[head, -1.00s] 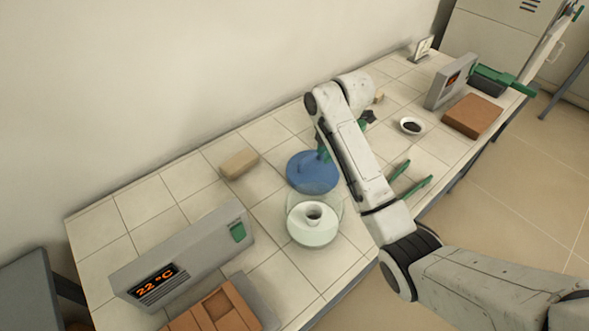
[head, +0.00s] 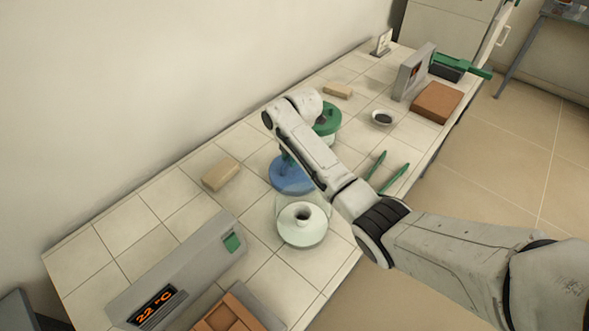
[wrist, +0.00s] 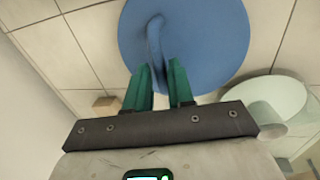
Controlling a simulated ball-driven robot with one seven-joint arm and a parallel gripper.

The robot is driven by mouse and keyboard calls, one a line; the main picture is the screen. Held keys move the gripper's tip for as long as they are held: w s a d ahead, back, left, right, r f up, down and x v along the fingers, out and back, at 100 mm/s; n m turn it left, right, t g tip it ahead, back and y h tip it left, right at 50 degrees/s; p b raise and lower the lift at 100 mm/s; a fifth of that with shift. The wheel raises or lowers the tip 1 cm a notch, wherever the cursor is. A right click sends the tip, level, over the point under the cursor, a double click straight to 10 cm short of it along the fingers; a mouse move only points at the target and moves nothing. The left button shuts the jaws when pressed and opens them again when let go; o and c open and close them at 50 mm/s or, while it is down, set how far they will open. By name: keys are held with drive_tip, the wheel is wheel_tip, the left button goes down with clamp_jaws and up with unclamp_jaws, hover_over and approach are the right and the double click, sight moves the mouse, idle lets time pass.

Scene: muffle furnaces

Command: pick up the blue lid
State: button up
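The blue lid (head: 283,181) is a round disc lying on the tiled bench, partly behind my arm in the head view. In the wrist view the lid (wrist: 215,40) fills the top middle, with its raised arched handle (wrist: 155,35) standing on it. My gripper (wrist: 158,65) has two green fingers, apart, pointing at the lid. The near end of the handle shows in line with the gap between them; contact is not visible. In the head view my gripper (head: 286,158) is over the lid, mostly hidden by my arm.
A pale glass vessel (head: 302,226) stands close in front of the lid. A tan block (head: 221,174) lies to the left, and a green-topped item (head: 328,117) stands behind my arm. Green tongs (head: 392,178) lie to the right. A grey display unit (head: 185,265) is front left.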

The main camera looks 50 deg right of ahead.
drive_tip(key=shift+w+f, duration=0.2)
drive_tip(key=shift+f, duration=0.9)
clamp_jaws()
drive_tip(key=shift+r, duration=0.2)
